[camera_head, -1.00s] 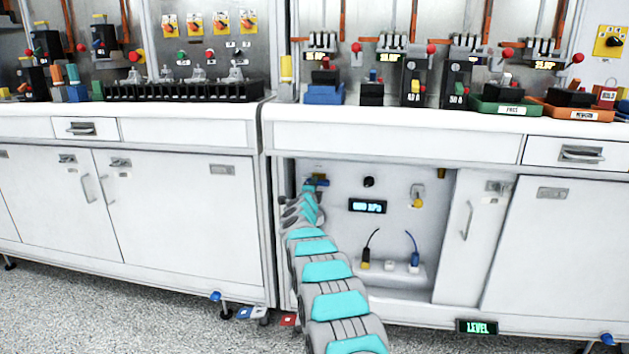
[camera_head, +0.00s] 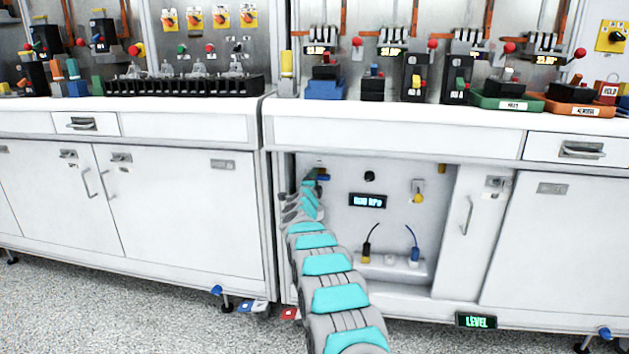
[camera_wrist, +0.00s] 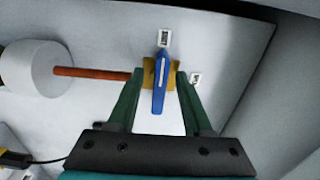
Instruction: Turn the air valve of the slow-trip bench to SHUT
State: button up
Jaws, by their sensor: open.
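The air valve has a blue lever handle (camera_wrist: 160,82) on a brass body (camera_wrist: 149,76), inside the open cupboard bay. In the wrist view the lever points nearly straight up and down in the picture, slightly tilted. My gripper (camera_wrist: 156,84) is open, with one green finger on each side of the lever. A gap shows beside each finger; I cannot tell if either touches the brass body. In the head view a bit of the blue lever (camera_head: 323,177) shows beside my arm, which hides most of the valve. Two small labels (camera_wrist: 164,37) (camera_wrist: 196,79) sit by the valve; their text is unreadable.
A copper pipe (camera_wrist: 92,73) runs from the valve to a white cylinder (camera_wrist: 35,68). The bay holds a digital display (camera_head: 367,200) and a small shelf with corded plugs (camera_head: 390,264). The cupboard's side wall (camera_wrist: 285,95) is close on the right in the wrist view.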

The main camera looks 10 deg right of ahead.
jog(key=b+v, duration=0.3)
jog(key=v, duration=0.4)
jog(key=shift+s, duration=0.35)
dwell(0.4)
jog(key=shift+a, duration=0.1)
jog(key=shift+r, duration=0.1)
